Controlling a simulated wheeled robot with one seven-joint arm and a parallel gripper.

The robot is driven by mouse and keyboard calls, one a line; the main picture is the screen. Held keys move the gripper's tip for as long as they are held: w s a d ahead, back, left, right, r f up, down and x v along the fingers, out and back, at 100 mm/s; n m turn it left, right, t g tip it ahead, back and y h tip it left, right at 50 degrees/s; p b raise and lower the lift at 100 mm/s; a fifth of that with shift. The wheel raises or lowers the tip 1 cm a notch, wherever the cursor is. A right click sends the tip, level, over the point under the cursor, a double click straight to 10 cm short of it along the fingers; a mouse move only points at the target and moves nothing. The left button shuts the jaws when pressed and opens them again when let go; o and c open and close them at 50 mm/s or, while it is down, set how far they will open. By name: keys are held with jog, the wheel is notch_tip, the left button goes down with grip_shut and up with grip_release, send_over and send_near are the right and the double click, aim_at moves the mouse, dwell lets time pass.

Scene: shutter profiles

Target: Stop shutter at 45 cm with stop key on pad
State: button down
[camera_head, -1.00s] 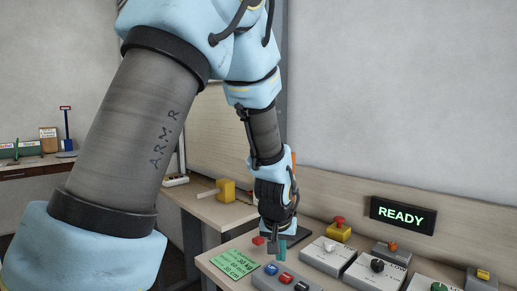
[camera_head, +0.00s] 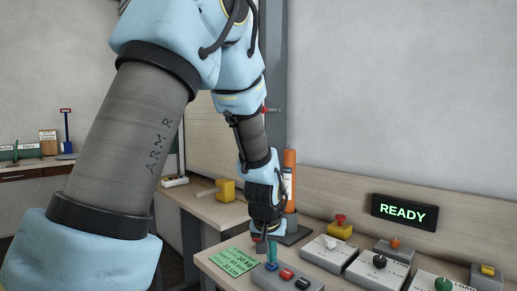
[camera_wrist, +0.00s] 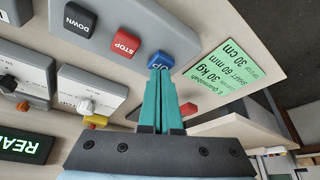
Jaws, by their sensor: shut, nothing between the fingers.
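The grey key pad (camera_head: 256,270) on the bench carries a blue UP key (camera_wrist: 160,59), a red STOP key (camera_wrist: 126,43) and a black DOWN key (camera_wrist: 80,20). The red key also shows in the head view (camera_head: 286,274). My gripper (camera_wrist: 160,73) has its teal fingers shut and empty, with the tips at the blue key. Whether they touch it I cannot tell. The STOP key is beside the tips, to their left in the wrist view. I cannot make out the shutter's height.
A green card (camera_head: 234,261) lies left of the pad; it reads 30 kg and 30 cm in the wrist view. Grey boxes with knobs (camera_head: 378,270) stand to the right. A READY display (camera_head: 402,214) is behind them. An orange post (camera_head: 290,175) stands behind my gripper.

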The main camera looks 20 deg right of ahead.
aim_at(287, 271)
jog(key=shift+f, duration=0.1)
jog(key=shift+f, duration=0.15)
notch_tip(287, 271, up, 5)
jog(key=p, duration=0.4)
jog(key=s+d+p, duration=0.1)
jog(key=s, duration=0.1)
jog(key=s+d, duration=0.1)
jog(key=shift+s+p, duration=0.4)
jog(key=shift+s+d, duration=0.2)
jog(key=shift+s, duration=0.1)
jog(key=shift+f+b, duration=0.95)
jog(key=shift+f, duration=0.6)
dwell(3.3)
jog(key=shift+f+b, duration=0.9)
jog(key=shift+f, duration=0.25)
notch_tip(287, 271, up, 8)
jog(key=p, duration=0.7)
jog(key=shift+r, duration=0.2)
